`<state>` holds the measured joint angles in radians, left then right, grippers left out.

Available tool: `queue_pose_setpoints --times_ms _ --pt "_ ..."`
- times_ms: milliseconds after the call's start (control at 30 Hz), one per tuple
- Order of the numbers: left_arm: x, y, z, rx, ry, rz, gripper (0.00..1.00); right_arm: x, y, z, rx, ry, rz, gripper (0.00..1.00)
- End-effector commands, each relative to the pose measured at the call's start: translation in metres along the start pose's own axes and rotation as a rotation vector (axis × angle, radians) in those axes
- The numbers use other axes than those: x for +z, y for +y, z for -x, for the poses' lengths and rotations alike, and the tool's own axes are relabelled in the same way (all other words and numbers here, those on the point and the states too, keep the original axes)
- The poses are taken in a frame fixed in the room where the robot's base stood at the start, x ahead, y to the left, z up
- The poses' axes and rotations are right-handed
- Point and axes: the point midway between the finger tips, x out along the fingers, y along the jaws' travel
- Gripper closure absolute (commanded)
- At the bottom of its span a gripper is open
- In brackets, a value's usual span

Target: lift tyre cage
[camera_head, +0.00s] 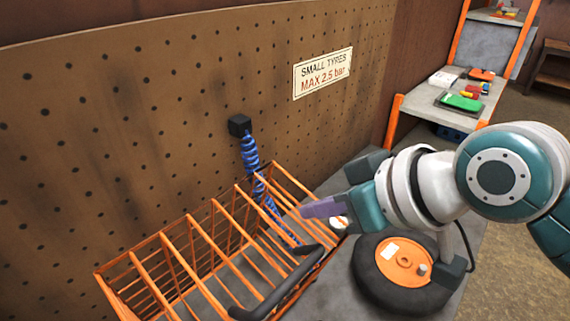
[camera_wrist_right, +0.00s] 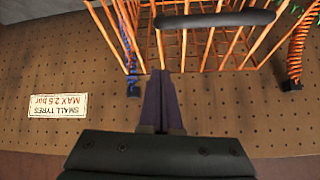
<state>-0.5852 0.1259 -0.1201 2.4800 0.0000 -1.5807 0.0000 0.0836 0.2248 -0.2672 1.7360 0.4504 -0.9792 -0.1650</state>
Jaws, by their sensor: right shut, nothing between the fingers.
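The orange wire tyre cage (camera_head: 163,240) stands on a grey bench against the pegboard in the head view. Its dark handle (camera_head: 280,287) lies along the near side. The cage also shows at the top of the right wrist view (camera_wrist_right: 185,45), with its handle (camera_wrist_right: 215,19) across it. My right gripper (camera_head: 306,210) is shut and empty, with its purple fingers pointing left above the right end of the cage, apart from the handle. Its fingers also show in the right wrist view (camera_wrist_right: 162,75). My left gripper is in neither view.
A small tyre with an orange hub (camera_head: 402,262) lies on the bench below my right arm. A blue coiled hose (camera_head: 250,155) hangs from the pegboard (camera_head: 90,130) into the cage area. A sign (camera_head: 323,73) is on the board. A shelf unit (camera_head: 440,110) stands at the back right.

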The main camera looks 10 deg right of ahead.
Motion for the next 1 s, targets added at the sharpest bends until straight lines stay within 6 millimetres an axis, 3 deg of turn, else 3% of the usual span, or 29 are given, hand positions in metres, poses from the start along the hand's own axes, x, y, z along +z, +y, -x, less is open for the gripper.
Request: queue_pose_setpoints --times_ms 200,300,500,1000 --pt "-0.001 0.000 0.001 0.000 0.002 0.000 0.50 0.000 -0.001 -0.034 0.000 -0.002 0.001 1.00" --pt "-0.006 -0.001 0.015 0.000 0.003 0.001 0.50 0.014 -0.001 -0.025 0.000 -0.008 0.001 1.00" --pt "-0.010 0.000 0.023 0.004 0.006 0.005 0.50 0.034 0.000 -0.021 0.001 -0.004 0.002 1.00" --pt "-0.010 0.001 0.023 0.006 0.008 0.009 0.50 0.046 0.002 -0.018 0.002 -0.003 0.003 1.00"
